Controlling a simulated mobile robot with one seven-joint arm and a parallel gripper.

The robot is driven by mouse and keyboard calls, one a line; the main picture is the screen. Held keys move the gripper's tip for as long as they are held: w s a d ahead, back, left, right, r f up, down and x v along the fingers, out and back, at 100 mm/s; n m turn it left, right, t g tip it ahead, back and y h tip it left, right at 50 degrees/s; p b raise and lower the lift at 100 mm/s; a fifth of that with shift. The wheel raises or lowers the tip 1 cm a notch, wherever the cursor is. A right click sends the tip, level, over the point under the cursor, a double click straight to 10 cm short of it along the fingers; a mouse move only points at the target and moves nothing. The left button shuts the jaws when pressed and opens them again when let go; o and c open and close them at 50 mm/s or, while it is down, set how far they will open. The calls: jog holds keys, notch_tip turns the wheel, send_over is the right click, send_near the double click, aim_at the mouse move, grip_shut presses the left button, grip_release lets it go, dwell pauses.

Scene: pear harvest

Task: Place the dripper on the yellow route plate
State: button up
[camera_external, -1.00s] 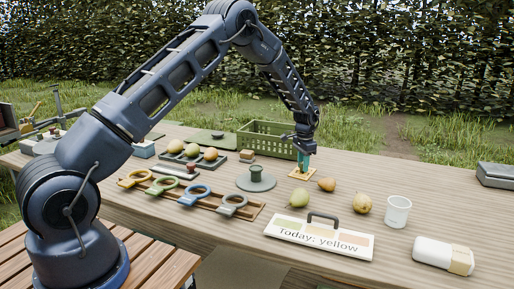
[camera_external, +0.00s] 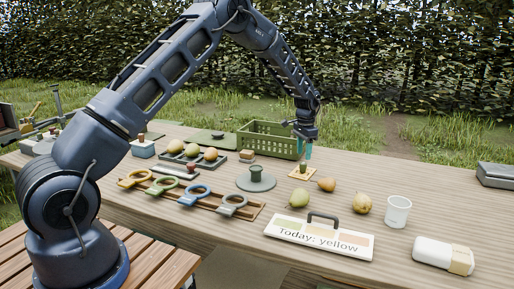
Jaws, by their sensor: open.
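My gripper (camera_external: 304,152), with teal fingertips, is open just above and slightly behind the plate, apart from the small object. It appears empty. A white sign (camera_external: 290,236) reading "Today: yellow" stands at the front of the table.
A green crate (camera_external: 262,133) stands behind the plate. Pears (camera_external: 299,198) lie nearby, with a white cup (camera_external: 397,212) to the right. A round grey-green base (camera_external: 257,184) and a rack of coloured rings (camera_external: 189,196) are to the left. The right side of the table has free room.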

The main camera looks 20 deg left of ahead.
notch_tip(320, 180, up, 7)
notch_tip(320, 180, up, 16)
jog(key=n+t, duration=0.1)
jog(key=n, duration=0.1)
send_over(303, 163)
jog(key=s+a, duration=0.9)
jog(key=s+a+r+n+t, duration=0.1)
jog(key=s+a+r+n, duration=0.1)
jog(key=s+a+r, duration=0.75)
jog(key=s+a+r+n+t, duration=0.1)
jog(key=s+a+r, duration=0.2)
jog(key=s, duration=0.7)
jog(key=s+a+r+n, duration=0.2)
jog(key=s+a, duration=0.1)
jog(key=s, duration=0.7)
jog(key=s+a+f+n, duration=0.1)
jog(key=s, duration=0.7)
jog(key=s+a+f+n+t, duration=0.1)
jog(key=s+a+f, duration=0.1)
jog(key=s, duration=0.7)
jog(key=shift+a+f+t, duration=0.2)
jog(key=shift+f+t, duration=0.05)
jog(key=shift+t, duration=0.05)
